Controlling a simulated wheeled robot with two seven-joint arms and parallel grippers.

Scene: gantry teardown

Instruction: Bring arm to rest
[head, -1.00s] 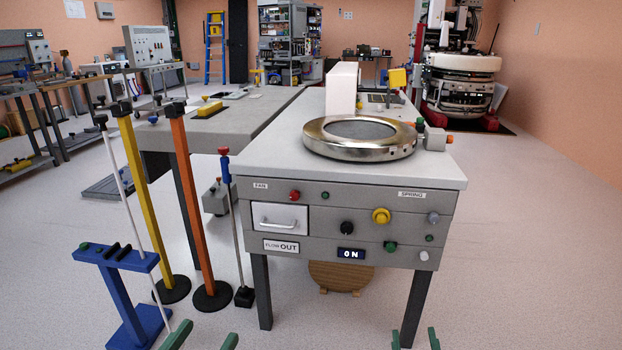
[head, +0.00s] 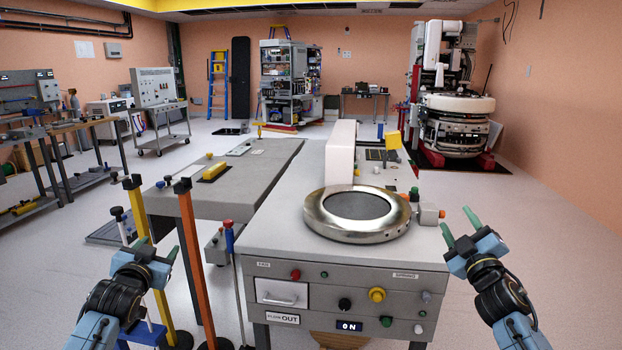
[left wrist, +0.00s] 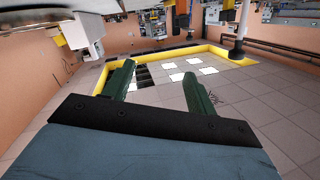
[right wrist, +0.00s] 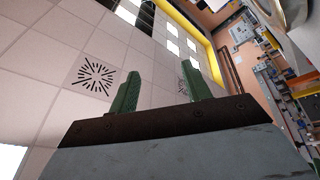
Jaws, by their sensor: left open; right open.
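My left gripper (head: 158,247) is raised at the left of the grey workbench, in front of the yellow and orange posts. Its green fingers are apart and empty, and they also show in the left wrist view (left wrist: 160,85). My right gripper (head: 457,226) is raised just right of the bench's right edge. Its green fingers are spread with nothing between them, also in the right wrist view (right wrist: 165,88). Both grippers point up and away from me, and both wrist views look toward the ceiling and far walls.
The grey bench (head: 270,210) carries a metal ring (head: 318,212), a white block (head: 341,150) and a control panel reading ON. A yellow post (head: 140,215) and an orange post (head: 188,240) stand close to my left arm. The floor on the right (head: 540,230) is clear.

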